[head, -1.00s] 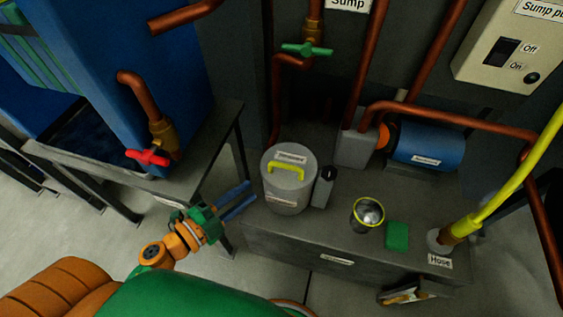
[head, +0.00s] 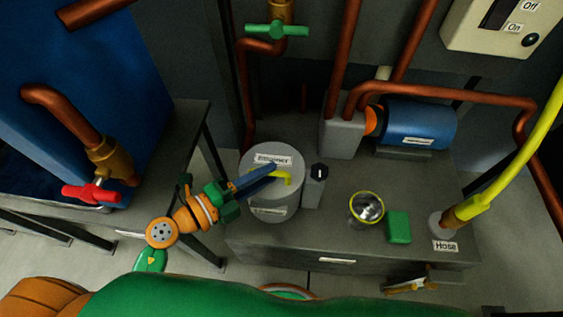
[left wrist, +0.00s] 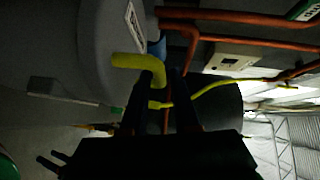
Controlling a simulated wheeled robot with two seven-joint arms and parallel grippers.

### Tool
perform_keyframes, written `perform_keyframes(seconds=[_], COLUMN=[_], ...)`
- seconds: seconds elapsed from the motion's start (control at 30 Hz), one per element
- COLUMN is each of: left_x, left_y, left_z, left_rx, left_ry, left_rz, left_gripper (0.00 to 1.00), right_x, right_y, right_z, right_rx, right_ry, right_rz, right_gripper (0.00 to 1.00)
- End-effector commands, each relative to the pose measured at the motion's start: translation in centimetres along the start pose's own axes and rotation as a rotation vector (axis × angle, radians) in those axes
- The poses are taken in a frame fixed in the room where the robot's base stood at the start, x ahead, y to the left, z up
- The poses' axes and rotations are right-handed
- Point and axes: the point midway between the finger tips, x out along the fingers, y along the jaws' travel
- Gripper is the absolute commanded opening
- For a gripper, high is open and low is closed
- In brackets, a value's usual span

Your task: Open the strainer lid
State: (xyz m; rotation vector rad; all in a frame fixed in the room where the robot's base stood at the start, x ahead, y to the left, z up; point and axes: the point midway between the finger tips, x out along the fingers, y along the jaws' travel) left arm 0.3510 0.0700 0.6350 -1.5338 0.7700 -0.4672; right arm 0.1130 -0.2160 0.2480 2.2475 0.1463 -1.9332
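The strainer (head: 285,207) is a grey drum with a labelled flat lid (head: 262,159) on top, and the lid sits on the drum. A yellow handle (head: 287,178) stands on the lid; my fingers hide part of it. My left gripper (head: 266,174) reaches over the lid from the left, with its blue fingers at the handle. In the left wrist view the yellow handle (left wrist: 130,62) bends in between the two dark fingertips (left wrist: 163,85). A gap shows between the fingers; whether they touch the handle is unclear. My right gripper is not in view.
A small grey box with a black knob (head: 319,172) stands right beside the strainer. A yellow-rimmed cup (head: 366,208), a green block (head: 398,227) and a yellow hose (head: 490,195) are farther right. Copper pipes (head: 340,60) rise behind. A red-handled tap (head: 92,192) is at left.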

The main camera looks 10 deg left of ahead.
Motion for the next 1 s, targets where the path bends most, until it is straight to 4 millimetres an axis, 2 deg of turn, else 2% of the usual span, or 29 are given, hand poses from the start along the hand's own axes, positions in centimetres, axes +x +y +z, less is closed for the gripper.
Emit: perform_keyframes(seconds=[0.1, 0.3, 0.63, 0.73, 0.77, 1.0], left_x=[2.2, 4.4, 4.8, 4.8, 4.8, 4.8], left_y=[-0.1, 0.0, 0.0, 0.0, 0.0, 0.1], left_z=[0.0, 0.0, 0.0, 0.0, 0.0, 0.0], left_rx=[-0.002, -0.003, -0.002, -0.002, -0.002, -0.002], left_ry=[0.000, -0.001, -0.001, -0.001, -0.001, -0.001], left_rz=[-0.004, -0.002, 0.000, 0.000, 0.000, 0.000], left_gripper=[0.29, 0.29, 0.29, 0.02, 0.00, 0.00], right_x=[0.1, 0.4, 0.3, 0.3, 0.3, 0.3], right_y=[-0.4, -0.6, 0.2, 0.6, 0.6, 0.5], right_z=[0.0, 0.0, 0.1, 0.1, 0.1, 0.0], right_rx=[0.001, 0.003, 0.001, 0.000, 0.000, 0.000], right_ry=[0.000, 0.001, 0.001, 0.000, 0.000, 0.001], right_rz=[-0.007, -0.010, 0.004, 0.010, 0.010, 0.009], right_gripper=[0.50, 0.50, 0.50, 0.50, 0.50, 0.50])
